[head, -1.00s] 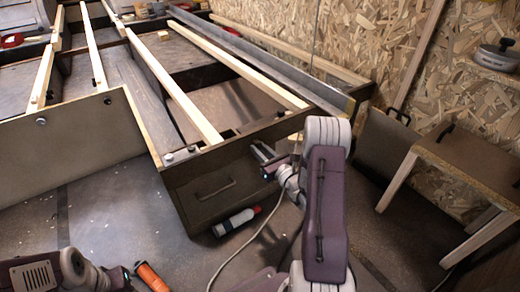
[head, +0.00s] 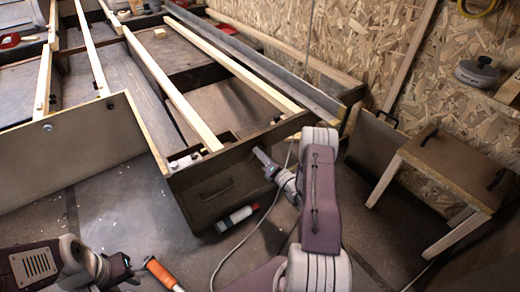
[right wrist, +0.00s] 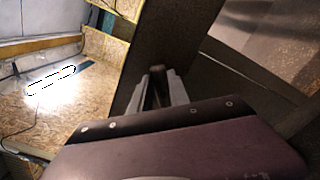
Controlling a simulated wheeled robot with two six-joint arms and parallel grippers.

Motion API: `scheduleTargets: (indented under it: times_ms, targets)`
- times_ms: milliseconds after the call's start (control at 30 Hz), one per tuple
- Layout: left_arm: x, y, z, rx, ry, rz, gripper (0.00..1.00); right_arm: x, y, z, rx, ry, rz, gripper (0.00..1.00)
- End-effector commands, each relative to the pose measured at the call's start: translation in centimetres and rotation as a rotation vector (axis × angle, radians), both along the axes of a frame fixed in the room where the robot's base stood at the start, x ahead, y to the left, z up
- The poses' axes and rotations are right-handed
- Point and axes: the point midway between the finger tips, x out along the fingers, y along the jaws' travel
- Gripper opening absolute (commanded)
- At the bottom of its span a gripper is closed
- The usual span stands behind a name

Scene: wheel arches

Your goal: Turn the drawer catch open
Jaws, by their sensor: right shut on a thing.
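The dark drawer front (head: 222,198) with its bar handle (head: 216,189) is at the near end of the wooden frame. My right gripper (head: 259,156) is at the upper right part of this front, shut on a small dark piece that I take to be the drawer catch. In the right wrist view the fingers (right wrist: 158,88) reach to a dark panel (right wrist: 180,50), and the catch between them is mostly hidden. Which way the catch points cannot be made out. My left gripper (head: 122,267) is low at the left, away from the drawer; its jaws are unclear.
A white and red bottle (head: 236,219) lies on the floor below the drawer front, near a pale cable (head: 246,240). An orange cylinder (head: 160,272) is beside my left gripper. A small wooden bench (head: 450,165) stands at the right by the chipboard wall.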

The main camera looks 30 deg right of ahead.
Motion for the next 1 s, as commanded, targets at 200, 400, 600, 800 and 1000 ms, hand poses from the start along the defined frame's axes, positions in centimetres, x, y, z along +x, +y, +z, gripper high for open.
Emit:
scheduleTargets:
  times_ms: [200,400,600,800,1000]
  targets:
    - [0.0,0.0,2.0,0.0,0.0,0.0,0.36,-0.1,-0.1,-0.2,0.204,0.02,0.001,0.0]
    - [0.0,0.0,3.0,0.0,0.0,0.0,0.36,0.0,-0.3,-0.6,0.376,0.034,0.001,0.0]
    - [0.0,0.0,3.7,0.0,0.0,0.0,0.36,0.0,-0.4,-1.0,0.513,0.044,0.001,0.0]
    - [0.0,0.0,4.0,0.0,0.0,0.0,0.36,0.0,-0.4,-1.3,0.606,0.052,0.001,0.0]
    - [0.0,0.0,4.2,0.0,0.0,0.0,0.36,0.0,-0.4,-1.4,0.655,0.056,0.0,0.0]
